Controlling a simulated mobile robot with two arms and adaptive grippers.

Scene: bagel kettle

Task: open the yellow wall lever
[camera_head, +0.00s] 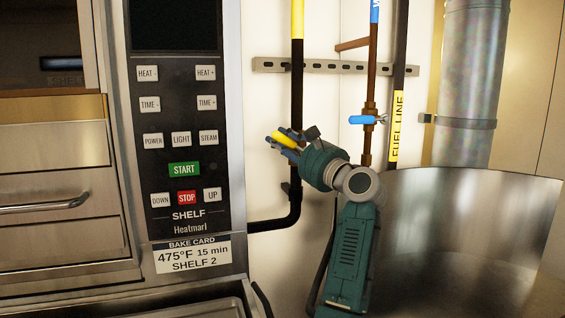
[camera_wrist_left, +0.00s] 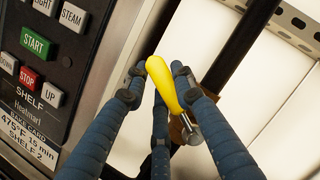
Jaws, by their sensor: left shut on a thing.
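The yellow wall lever (camera_head: 284,140) is in front of the black vertical pipe (camera_head: 297,90) in the head view. In the left wrist view the yellow lever (camera_wrist_left: 163,82) lies between my blue fingers, with a metal stub at its lower right end. My left gripper (camera_head: 286,142) is shut on the lever; its fingers lie on both sides of the handle. The valve body behind the lever is mostly hidden by my gripper. My right gripper is in neither view.
An oven control panel (camera_head: 182,130) stands close to the left of my gripper. A copper pipe with a blue valve handle (camera_head: 362,120) and a pipe labelled "FUEL LINE" (camera_head: 398,120) are to the right. A large metal kettle (camera_head: 460,240) fills the lower right.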

